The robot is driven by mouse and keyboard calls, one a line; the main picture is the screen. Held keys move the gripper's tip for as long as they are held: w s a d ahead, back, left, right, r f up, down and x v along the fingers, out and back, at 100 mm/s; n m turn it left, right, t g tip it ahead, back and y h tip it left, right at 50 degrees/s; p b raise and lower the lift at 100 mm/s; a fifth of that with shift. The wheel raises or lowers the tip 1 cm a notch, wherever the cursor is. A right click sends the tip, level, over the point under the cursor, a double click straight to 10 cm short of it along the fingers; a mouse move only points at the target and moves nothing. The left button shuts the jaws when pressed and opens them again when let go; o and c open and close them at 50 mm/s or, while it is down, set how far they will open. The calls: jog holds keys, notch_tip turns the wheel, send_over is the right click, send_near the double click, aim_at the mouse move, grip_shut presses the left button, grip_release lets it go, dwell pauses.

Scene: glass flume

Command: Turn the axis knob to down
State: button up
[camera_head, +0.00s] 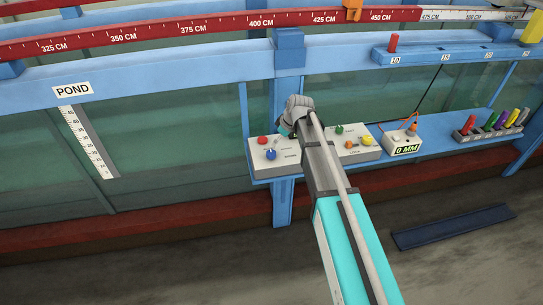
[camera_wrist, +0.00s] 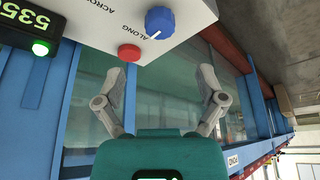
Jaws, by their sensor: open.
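The axis knob (camera_wrist: 161,22) is a blue dial on a pale control box, at the top of the wrist view. Its white pointer mark is at its lower edge, on the side of the printed word ALONG; ACROSS is also printed there. In the head view the blue knob (camera_head: 271,155) sits below a red button, with small print to its right. My gripper (camera_wrist: 163,80) is open and empty, its two fingers apart below the box in the wrist view. In the head view my gripper (camera_head: 297,107) is above the box's right part, apart from the knob.
The red button (camera_wrist: 129,52) is close to the knob. A green numeric display (camera_wrist: 25,25) is at the left. A second box (camera_head: 355,146) with buttons, a 0 MM meter (camera_head: 404,143) and several coloured pens (camera_head: 492,123) stand along the blue shelf. Flume glass lies behind.

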aim_at(271, 152)
jog(key=shift+b+x, duration=3.85)
jog(key=shift+x, duration=0.65)
jog(key=shift+c, duration=0.2)
jog(key=c, duration=1.1)
